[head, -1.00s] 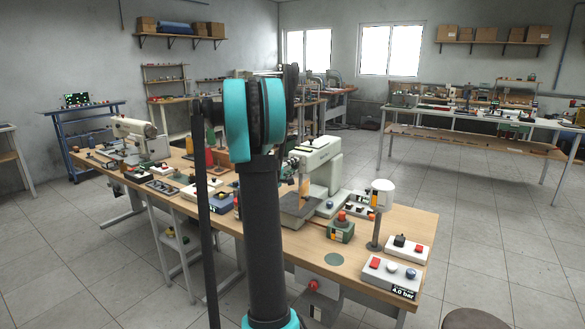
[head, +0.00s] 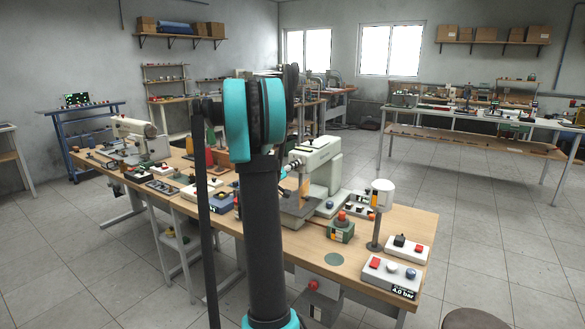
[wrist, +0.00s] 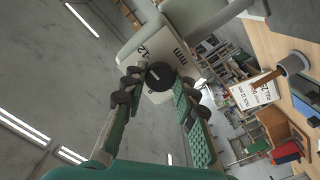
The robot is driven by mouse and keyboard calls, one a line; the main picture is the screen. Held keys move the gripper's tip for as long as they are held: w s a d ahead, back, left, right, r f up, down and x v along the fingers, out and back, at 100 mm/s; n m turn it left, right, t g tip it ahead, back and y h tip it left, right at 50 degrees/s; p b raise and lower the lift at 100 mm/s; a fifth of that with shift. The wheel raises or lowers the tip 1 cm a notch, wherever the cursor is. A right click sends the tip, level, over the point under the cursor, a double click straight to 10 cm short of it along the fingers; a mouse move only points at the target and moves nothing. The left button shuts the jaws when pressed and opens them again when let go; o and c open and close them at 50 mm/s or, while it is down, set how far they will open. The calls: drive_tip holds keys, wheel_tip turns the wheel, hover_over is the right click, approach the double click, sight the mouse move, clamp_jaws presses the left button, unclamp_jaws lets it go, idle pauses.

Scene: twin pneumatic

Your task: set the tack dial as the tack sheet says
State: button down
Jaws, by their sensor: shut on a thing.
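The tack dial (wrist: 160,74) is a dark round knob on the cream head of the sewing machine (wrist: 142,42). In the wrist view, "12" and "mm" are printed beside it. My gripper (wrist: 157,84) has its green, dark-padded fingers on either side of the knob and is shut on it. In the head view the same machine (head: 326,162) stands on the wooden bench, and the dial and most of my gripper are hidden or too small to make out. A white card with dark print (wrist: 255,92), possibly the tack sheet, shows tilted in the wrist view; I cannot read it surely.
On the bench (head: 395,225), a white lamp-like post (head: 378,215), a green box with a red button (head: 341,229) and a pressure panel reading 4.0 bar (head: 390,277) stand right of the machine. A second sewing machine (head: 133,137) stands at the far left.

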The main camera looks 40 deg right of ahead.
drive_tip(key=shift+s+f, duration=0.1)
idle(0.5)
drive_tip(key=c, duration=1.2)
unclamp_jaws()
drive_tip(key=shift+a, duration=0.1)
drive_tip(key=v, duration=1.1)
drive_tip(key=shift+s+a, duration=0.15)
drive_tip(key=shift+a, duration=0.2)
